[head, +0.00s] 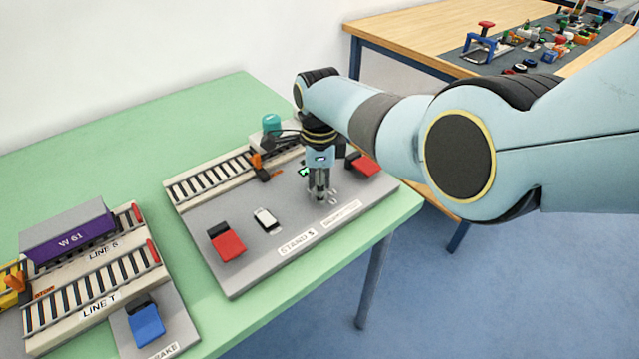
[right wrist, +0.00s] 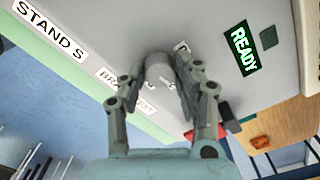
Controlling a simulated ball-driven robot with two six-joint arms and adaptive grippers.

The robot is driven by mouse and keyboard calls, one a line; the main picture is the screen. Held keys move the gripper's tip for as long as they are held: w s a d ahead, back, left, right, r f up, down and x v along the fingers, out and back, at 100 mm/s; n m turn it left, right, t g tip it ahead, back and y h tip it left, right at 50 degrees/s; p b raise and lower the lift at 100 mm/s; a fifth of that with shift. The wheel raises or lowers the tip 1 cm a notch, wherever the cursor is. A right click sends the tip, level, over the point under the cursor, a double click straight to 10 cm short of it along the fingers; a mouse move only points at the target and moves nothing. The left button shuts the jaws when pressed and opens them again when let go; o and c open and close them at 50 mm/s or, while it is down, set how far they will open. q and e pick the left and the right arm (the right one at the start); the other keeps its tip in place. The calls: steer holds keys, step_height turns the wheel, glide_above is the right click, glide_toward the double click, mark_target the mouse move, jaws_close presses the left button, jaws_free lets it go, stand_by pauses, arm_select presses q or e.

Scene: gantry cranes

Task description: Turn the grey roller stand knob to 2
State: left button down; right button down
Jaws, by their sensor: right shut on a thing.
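The grey roller stand (head: 262,222) is a grey panel on the green table, with a "STAND S" label (head: 298,244) at its front edge. My right gripper (head: 319,194) points down onto the panel's right part. In the right wrist view, its two fingers (right wrist: 160,74) are shut around the grey knob (right wrist: 159,66), which is blurred and partly hidden. A small white mark (right wrist: 181,47) shows beside the knob, but I cannot read it or the knob's setting. A green "READY" display (right wrist: 240,47) is lit on the panel. My left gripper is not in view.
On the panel are a red rocker (head: 227,241), a white switch (head: 265,219) and another red block (head: 363,164). A track (head: 215,179) runs along its back. A purple wagon (head: 70,238) and a blue pedal (head: 146,325) stand at left. A wooden table (head: 415,40) lies behind.

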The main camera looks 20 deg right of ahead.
steer(key=shift+m, duration=1.7)
steer(key=c, duration=0.9)
jaws_free()
steer(key=shift+c, duration=0.2)
step_height(320, 180, up, 12)
